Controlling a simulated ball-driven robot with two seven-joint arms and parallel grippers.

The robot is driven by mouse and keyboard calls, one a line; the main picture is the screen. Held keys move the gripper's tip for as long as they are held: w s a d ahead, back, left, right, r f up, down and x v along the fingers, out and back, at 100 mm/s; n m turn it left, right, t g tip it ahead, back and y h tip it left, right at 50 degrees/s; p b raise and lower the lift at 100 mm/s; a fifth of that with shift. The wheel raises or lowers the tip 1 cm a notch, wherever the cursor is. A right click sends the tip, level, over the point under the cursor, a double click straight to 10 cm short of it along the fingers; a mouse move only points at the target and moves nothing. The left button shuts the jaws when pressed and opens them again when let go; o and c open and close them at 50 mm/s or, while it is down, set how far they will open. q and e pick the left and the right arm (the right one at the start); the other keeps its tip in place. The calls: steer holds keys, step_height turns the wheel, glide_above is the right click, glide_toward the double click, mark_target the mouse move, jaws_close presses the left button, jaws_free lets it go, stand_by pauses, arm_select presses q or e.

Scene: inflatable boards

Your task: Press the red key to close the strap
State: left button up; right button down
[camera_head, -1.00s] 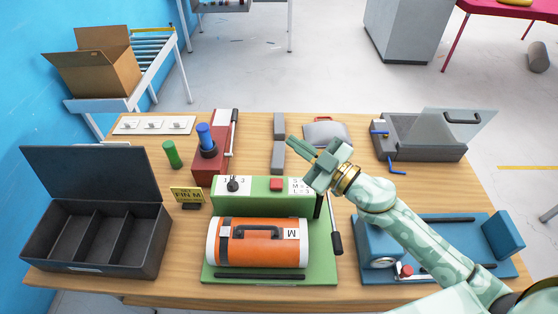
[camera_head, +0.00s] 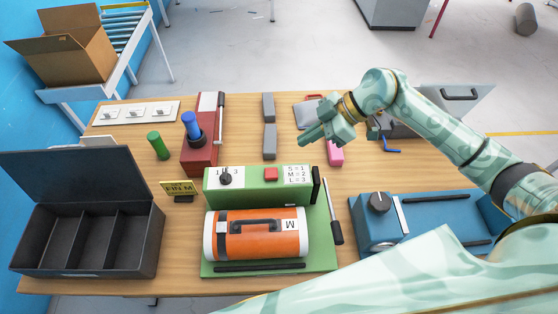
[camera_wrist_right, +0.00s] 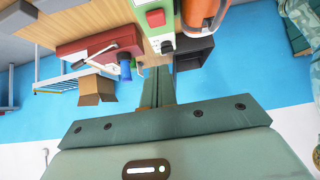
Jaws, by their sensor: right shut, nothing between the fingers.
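The red key (camera_head: 271,174) is a small red block on top of the green machine (camera_head: 215,199), beside a dial (camera_head: 225,176) and a size label. It also shows in the right wrist view (camera_wrist_right: 155,18). An orange roll (camera_head: 262,249) marked M lies in the machine's front bed, with a black handle and white ends. I cannot tell the strap's state. My right gripper (camera_head: 303,142) is shut and empty, above and behind the machine to the right of the key, apart from it, fingertips pointing left and slightly down. The left gripper is not seen.
A dark open compartment box (camera_head: 88,267) stands left, beside a FIN M sign (camera_head: 180,188). A red device (camera_head: 200,155), green cylinder (camera_head: 157,145) and grey blocks (camera_head: 269,142) stand behind. A blue machine (camera_head: 376,225) is on the right, under my arm.

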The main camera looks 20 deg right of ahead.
glide_above(267, 172)
steer(key=d, duration=0.3)
steer(key=f, duration=0.7)
steer(key=shift+s+a, duration=0.1)
steer(key=shift+s, duration=0.3)
step_height(267, 172, down, 3)
steer(key=shift+a+r, duration=0.1)
steer(key=shift+r, duration=0.1)
steer(key=shift+f+b, duration=0.3)
steer(key=shift+f, duration=0.45)
